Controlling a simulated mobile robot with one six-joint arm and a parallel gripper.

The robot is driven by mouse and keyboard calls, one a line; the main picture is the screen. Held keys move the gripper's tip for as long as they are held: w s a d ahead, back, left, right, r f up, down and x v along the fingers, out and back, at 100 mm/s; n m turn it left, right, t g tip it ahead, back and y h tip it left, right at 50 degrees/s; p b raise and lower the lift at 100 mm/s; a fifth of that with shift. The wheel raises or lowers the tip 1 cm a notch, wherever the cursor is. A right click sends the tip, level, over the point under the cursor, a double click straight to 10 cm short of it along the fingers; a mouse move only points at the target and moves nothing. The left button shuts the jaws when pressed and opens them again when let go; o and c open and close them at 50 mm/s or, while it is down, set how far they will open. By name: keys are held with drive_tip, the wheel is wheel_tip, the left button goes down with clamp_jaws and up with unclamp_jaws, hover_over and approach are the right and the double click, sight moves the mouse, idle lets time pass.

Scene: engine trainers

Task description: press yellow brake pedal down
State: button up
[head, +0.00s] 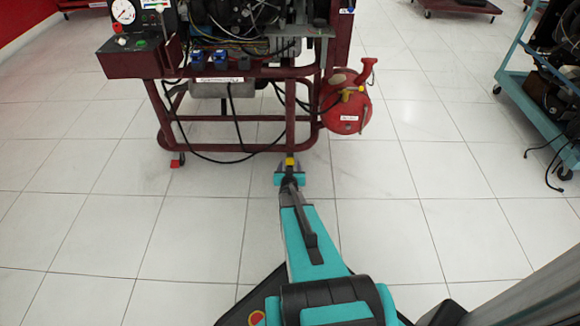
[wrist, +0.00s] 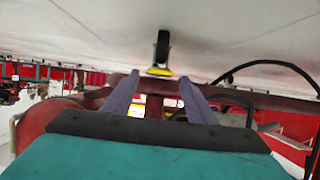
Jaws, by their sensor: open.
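The yellow brake pedal (head: 290,162) shows low at the front of the dark red engine stand, just beyond my gripper (head: 290,177). Nothing is held between the fingers. I cannot tell whether the fingers touch the pedal.
The engine stand's dark red frame (head: 215,148) rises ahead, with a red tank (head: 345,105) at its right side. Black cables hang under it. A teal cart (head: 540,112) stands at the far right. The tiled floor (head: 400,210) is clear on both sides.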

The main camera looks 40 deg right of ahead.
sight(290, 159)
drive_tip(key=shift+x, duration=1)
clamp_jaws()
drive_tip(key=shift+f, duration=0.1)
